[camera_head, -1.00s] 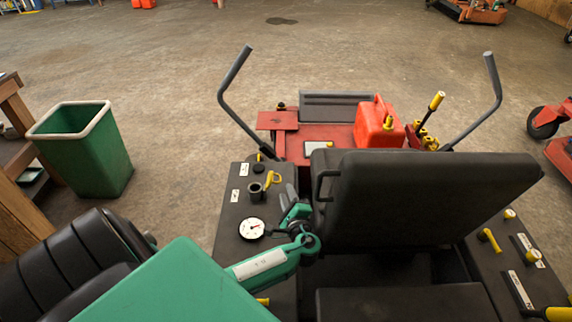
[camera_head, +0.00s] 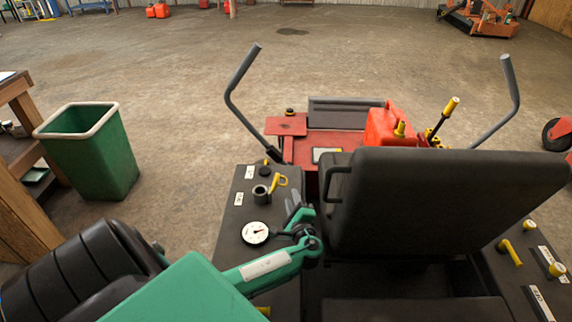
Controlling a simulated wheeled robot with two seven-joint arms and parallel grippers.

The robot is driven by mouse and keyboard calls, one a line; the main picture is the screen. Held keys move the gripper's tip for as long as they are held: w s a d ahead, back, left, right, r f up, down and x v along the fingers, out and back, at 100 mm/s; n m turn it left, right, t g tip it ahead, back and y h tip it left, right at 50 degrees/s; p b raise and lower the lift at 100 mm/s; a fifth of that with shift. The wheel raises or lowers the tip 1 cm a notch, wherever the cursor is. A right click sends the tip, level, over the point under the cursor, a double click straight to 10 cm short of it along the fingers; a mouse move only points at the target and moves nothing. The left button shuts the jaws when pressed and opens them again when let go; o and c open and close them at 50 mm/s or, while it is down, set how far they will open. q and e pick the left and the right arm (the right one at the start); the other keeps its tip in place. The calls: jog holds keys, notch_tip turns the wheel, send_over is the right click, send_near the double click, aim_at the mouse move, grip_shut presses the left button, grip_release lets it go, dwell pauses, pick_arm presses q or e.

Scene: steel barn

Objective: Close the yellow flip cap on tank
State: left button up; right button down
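The yellow flip cap (camera_head: 278,183) stands raised at the open dark filler neck (camera_head: 261,194) on the black left tank (camera_head: 232,225) of the mower. My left arm comes in from the lower left. My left gripper (camera_head: 296,216) is over the tank's right edge, a little below and right of the cap and apart from it. Its fingers are small and partly hidden by my wrist, so I cannot tell how far they are open. My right gripper is not in view.
The black seat (camera_head: 440,205) stands close to the right of my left gripper. A round gauge (camera_head: 256,232) sits on the tank nearer to me. A grey lever (camera_head: 243,100) rises beyond the tank. A green bin (camera_head: 92,160) stands on open floor at left.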

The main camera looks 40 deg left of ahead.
aim_at(286, 179)
pick_arm(q)
jog(key=x, duration=1)
jog(key=shift+f, duration=0.1)
